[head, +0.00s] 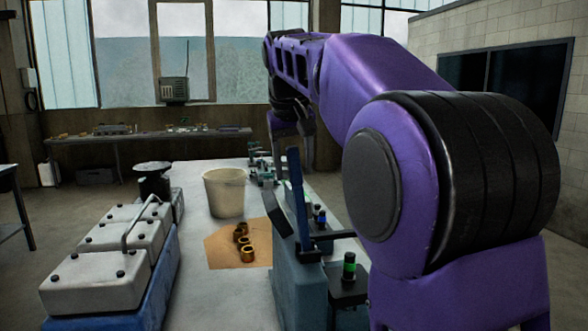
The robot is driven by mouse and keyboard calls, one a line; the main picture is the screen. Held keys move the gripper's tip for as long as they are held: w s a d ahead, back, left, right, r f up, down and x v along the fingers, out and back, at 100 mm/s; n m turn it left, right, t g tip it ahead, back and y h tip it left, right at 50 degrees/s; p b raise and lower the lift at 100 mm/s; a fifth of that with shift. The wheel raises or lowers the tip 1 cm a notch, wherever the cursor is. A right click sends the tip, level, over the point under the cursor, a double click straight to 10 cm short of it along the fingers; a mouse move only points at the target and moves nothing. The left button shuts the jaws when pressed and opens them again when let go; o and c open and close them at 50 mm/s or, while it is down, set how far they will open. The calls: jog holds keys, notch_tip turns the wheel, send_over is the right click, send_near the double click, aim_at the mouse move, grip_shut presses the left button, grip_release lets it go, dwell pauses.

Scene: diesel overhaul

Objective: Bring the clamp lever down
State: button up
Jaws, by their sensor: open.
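A blue bar that looks like the clamp lever (298,200) stands nearly upright on a blue-grey fixture (298,295) at the front right of the bench. Its lower end meets a dark bracket on the fixture. My gripper (292,138) hangs from the end of my purple arm, close to the top of the lever. It is open. The fingers are small and dark here, and I cannot tell whether the lever is between them or behind them. My arm covers the area to the right of the lever.
A pale bucket (224,194) and several brass rings (243,243) on a brown sheet (222,251) are left of the fixture. Grey engine covers (100,283) stand at the left. A green-banded black cylinder (349,267) stands right of the fixture.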

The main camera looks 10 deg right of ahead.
jog(key=shift+w+d+f, duration=0.1)
jog(key=shift+w+f, duration=0.05)
jog(key=shift+f, duration=0.3)
jog(key=shift+c, duration=0.2)
grip_shut()
dwell(1.0)
